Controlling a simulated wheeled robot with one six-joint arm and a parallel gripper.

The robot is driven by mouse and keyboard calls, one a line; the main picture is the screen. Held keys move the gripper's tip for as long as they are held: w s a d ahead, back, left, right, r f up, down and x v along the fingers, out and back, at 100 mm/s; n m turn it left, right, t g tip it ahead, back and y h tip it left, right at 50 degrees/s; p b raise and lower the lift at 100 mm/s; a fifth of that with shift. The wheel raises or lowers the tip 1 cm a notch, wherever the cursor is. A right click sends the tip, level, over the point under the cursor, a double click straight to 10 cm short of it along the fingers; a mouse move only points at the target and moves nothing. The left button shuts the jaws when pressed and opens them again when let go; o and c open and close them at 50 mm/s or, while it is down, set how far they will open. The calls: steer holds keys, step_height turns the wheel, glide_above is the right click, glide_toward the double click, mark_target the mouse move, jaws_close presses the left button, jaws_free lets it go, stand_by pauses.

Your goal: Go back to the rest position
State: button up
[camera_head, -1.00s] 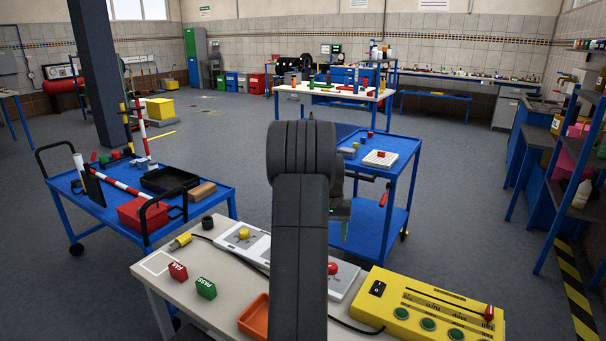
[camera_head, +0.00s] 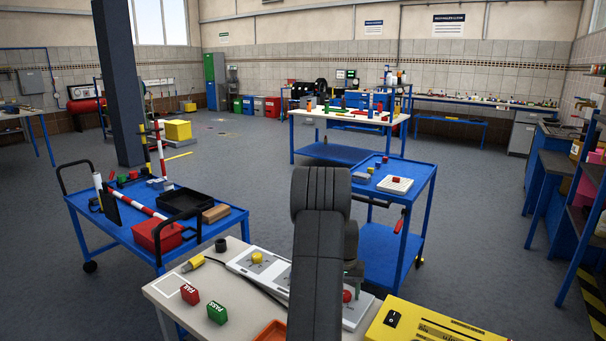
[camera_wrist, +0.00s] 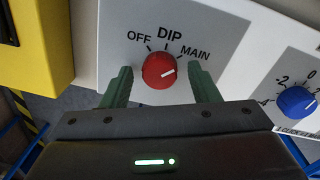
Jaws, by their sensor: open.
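In the wrist view my gripper (camera_wrist: 161,72) is open, with one green finger on each side of a red rotary knob (camera_wrist: 155,68) on a pale panel marked OFF, DIP and MAIN. A gap shows between each finger and the knob in the picture; I cannot tell the depth. The knob's white mark points right, roughly toward MAIN. In the head view the red knob (camera_head: 347,296) shows just right of my arm, which hides much of the panel and most of my gripper.
A blue knob (camera_wrist: 297,101) sits to the right in the wrist view. The bench holds a yellow box (camera_head: 435,325), red FAIL (camera_head: 190,294) and green PASS (camera_head: 217,312) blocks. Blue trolleys stand left (camera_head: 120,236) and behind (camera_head: 385,236). Open floor lies beyond.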

step_height(320, 180, up, 14)
step_height(320, 180, down, 14)
steer(key=shift+r, duration=0.2)
steer(key=shift+f, duration=0.2)
steer(key=n+p, duration=0.1)
steer(key=n, duration=0.3)
steer(key=n+p, duration=0.1)
steer(key=n, duration=0.3)
steer(key=shift+s+n+p, duration=0.1)
steer(key=shift+n+p, duration=0.2)
steer(key=shift+p, duration=0.05)
step_height(320, 180, up, 14)
steer(key=shift+s+a+f+t+b, duration=0.15)
steer(key=shift+a+f+t+b, duration=0.1)
steer(key=shift+a+t+b, duration=0.05)
steer(key=shift+a, duration=0.1)
